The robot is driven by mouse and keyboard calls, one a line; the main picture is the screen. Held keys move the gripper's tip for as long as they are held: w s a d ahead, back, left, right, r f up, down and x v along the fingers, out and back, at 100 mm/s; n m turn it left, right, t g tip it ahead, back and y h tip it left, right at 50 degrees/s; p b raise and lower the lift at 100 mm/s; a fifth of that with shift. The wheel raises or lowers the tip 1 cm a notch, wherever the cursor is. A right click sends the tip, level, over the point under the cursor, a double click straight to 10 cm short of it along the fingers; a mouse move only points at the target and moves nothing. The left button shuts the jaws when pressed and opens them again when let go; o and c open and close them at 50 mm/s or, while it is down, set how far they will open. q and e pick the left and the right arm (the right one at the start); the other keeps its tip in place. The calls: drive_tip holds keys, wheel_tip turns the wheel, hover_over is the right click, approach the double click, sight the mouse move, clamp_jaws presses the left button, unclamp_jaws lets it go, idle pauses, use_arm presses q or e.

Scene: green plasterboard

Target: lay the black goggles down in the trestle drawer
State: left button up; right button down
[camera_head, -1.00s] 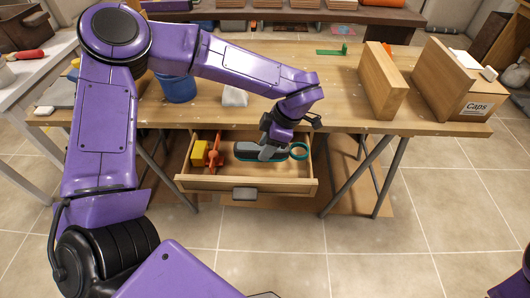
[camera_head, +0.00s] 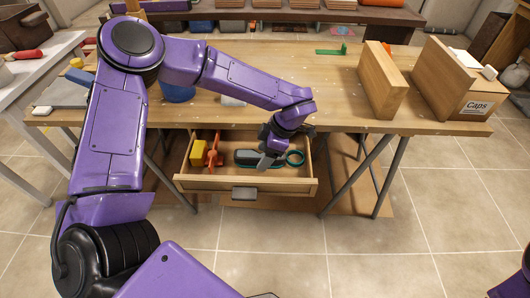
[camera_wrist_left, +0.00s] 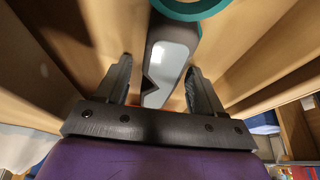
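The black goggles (camera_head: 247,157), with teal trim and a teal loop at the right end, lie in the open trestle drawer (camera_head: 212,184). My left gripper (camera_head: 266,162) is down in the drawer over their middle and hides part of them. In the left wrist view, a black piece of the goggles with a pale grey face (camera_wrist_left: 170,65) stands between the two fingers of my left gripper (camera_wrist_left: 160,82). Gaps show on both sides, so the gripper looks open. The teal loop is at the top of that view.
A yellow block (camera_head: 198,154) and an orange tool (camera_head: 214,156) lie in the drawer's left part. The table top (camera_head: 335,95) above holds a blue container (camera_head: 178,93), a wooden board (camera_head: 382,80) and a caps box (camera_head: 477,104). The trestle legs flank the drawer.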

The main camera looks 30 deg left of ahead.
use_arm(q)
drive_tip(key=shift+r, duration=0.1)
drive_tip(key=p+v, duration=0.1)
drive_tip(key=v, duration=1.1)
drive_tip(key=shift+a, duration=0.15)
